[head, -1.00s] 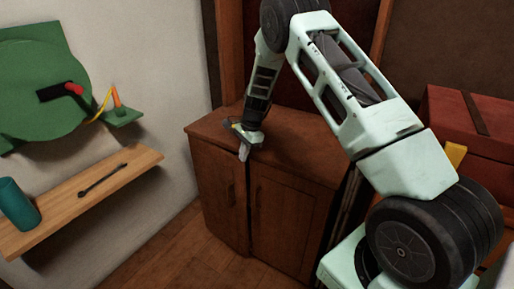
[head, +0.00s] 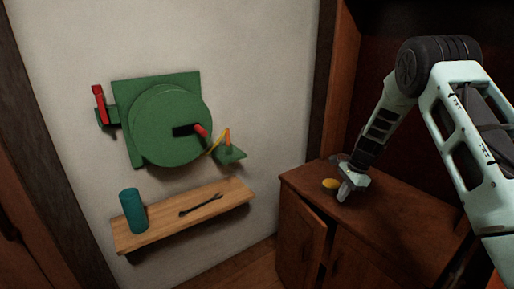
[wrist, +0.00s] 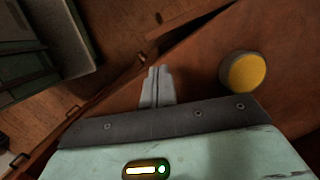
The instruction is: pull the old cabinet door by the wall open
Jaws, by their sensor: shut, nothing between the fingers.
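The old wooden cabinet (head: 405,222) stands at the right of the head view, against the pale wall. Its left door (head: 300,238), on the wall side, stands ajar, its free edge out from the front with a dark gap beside it. The right door (head: 350,270) looks closed. My gripper (head: 343,198) is over the cabinet top near its front edge, apart from the door in the picture. In the wrist view its fingers (wrist: 158,72) are together and empty. Whether they touch the wood cannot be told.
A round yellow-topped object (head: 331,183) is on the cabinet top beside my gripper; it also shows in the wrist view (wrist: 243,72). A wall shelf (head: 215,208) holds a teal cup (head: 133,211) and a wrench (head: 201,205). Above is a green wall fixture (head: 165,120) with red handles.

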